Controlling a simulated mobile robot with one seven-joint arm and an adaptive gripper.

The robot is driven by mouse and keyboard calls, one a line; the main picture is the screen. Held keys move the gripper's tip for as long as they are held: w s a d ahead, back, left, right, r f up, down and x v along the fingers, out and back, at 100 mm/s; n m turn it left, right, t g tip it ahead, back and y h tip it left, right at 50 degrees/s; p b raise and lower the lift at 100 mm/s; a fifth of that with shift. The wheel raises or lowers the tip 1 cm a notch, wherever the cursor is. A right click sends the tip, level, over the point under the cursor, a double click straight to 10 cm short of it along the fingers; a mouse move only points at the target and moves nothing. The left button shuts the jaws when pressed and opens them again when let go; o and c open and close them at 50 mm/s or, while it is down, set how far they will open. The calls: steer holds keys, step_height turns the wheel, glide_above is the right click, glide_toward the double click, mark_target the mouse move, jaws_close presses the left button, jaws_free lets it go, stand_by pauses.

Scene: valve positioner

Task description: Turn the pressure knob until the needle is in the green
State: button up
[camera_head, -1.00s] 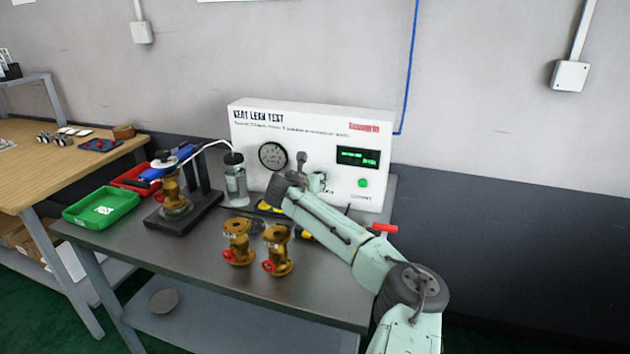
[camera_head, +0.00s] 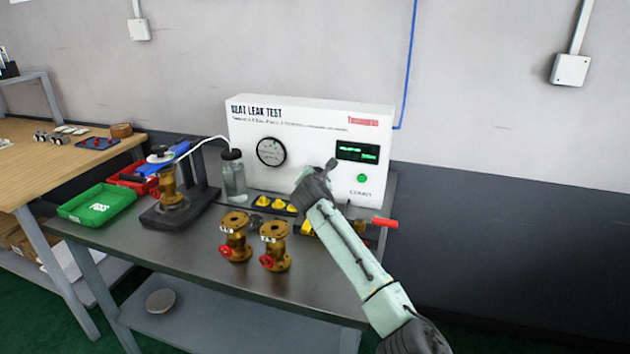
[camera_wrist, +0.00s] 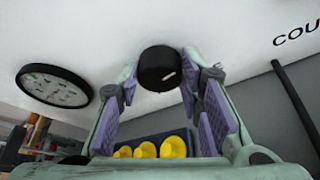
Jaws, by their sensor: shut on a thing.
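The black pressure knob (camera_wrist: 158,70), with a pale mark on its face, sits on the white panel between my gripper's fingers in the wrist view. My gripper (camera_wrist: 161,80) is shut on it, with a purple-padded finger on each side. In the head view my gripper (camera_head: 305,177) is against the lower middle of the seat leak test box (camera_head: 310,118), and my wrist hides the knob there. The round pressure gauge (camera_head: 271,152) is left of my gripper and also shows in the wrist view (camera_wrist: 53,85). Its needle and green band are too small to read.
A tray with yellow pieces (camera_head: 275,204) lies below the panel. Two brass valves (camera_head: 236,237) (camera_head: 275,246) stand on the grey bench in front. A clear bottle (camera_head: 233,176) and a valve stand (camera_head: 180,210) are to the left. A red handle (camera_head: 385,222) is right of my arm.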

steer(key=shift+d+f+m+t+y+b, duration=0.1)
steer(key=shift+m+t+y+b, duration=0.5)
steer(key=shift+m+b, duration=0.65)
steer(key=shift+m, duration=0.25)
steer(key=o, duration=1.2)
steer(key=shift+c, duration=0.2)
steer(key=shift+s, duration=0.1)
steer(key=v, duration=1.1)
steer(key=shift+s+d, duration=0.1)
steer(key=shift+s, duration=0.3)
